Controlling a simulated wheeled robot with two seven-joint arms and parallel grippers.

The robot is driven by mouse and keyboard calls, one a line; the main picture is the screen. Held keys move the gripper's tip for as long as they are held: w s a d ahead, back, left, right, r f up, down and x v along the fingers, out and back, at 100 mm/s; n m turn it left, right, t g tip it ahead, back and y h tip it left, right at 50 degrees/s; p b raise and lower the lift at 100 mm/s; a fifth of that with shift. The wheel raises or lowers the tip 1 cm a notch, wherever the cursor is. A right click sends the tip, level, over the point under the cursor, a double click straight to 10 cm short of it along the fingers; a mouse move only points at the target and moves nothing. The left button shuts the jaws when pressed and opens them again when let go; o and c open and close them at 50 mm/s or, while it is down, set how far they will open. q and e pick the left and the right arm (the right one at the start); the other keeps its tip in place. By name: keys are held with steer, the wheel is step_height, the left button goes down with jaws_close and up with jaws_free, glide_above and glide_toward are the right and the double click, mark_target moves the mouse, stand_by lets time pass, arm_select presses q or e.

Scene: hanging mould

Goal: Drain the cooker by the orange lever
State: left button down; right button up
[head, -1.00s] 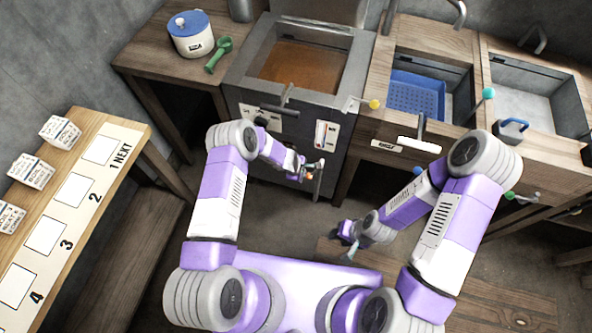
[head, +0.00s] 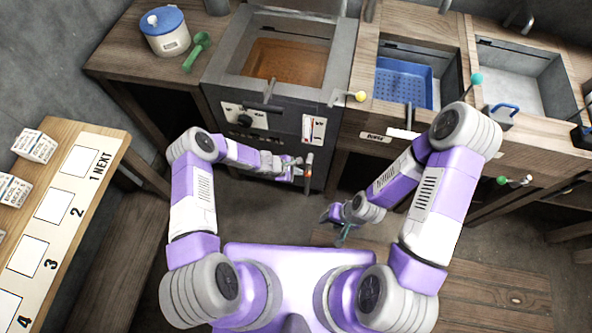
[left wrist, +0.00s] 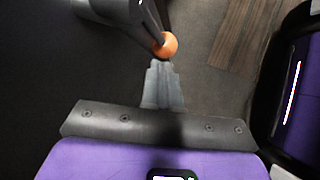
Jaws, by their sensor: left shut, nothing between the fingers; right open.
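The cooker (head: 232,80) stands at the back centre, its open tank (head: 285,65) filled with brown liquid. The orange lever (head: 308,172) is a dark grey arm low on the cooker's front. In the left wrist view its round orange knob (left wrist: 167,46) shows just beyond my fingertips. My left gripper (head: 299,167) is shut and empty, just left of the lever. Its closed fingers (left wrist: 160,72) point at the knob; whether they touch it I cannot tell. My right gripper (head: 340,225) is open and empty, low over the floor in front of the cabinets.
A blue basket (head: 404,84) sits in the basin right of the cooker, with a yellow-knobbed lever (head: 360,97) between them. A blue-lidded pot (head: 164,33) and green scoop (head: 197,52) are on the left counter. A numbered table (head: 112,142) stands at left.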

arm_select(q)
steer(key=shift+s+d, duration=0.3)
steer(key=shift+d, duration=0.3)
steer(key=shift+a, duration=0.1)
steer(key=s+a+r+p, duration=0.2)
steer(key=a+r+p, duration=0.2)
steer(key=a, duration=0.9)
steer(key=shift+r, duration=1.25)
steer(key=shift+w, duration=0.1)
stand_by(2.9)
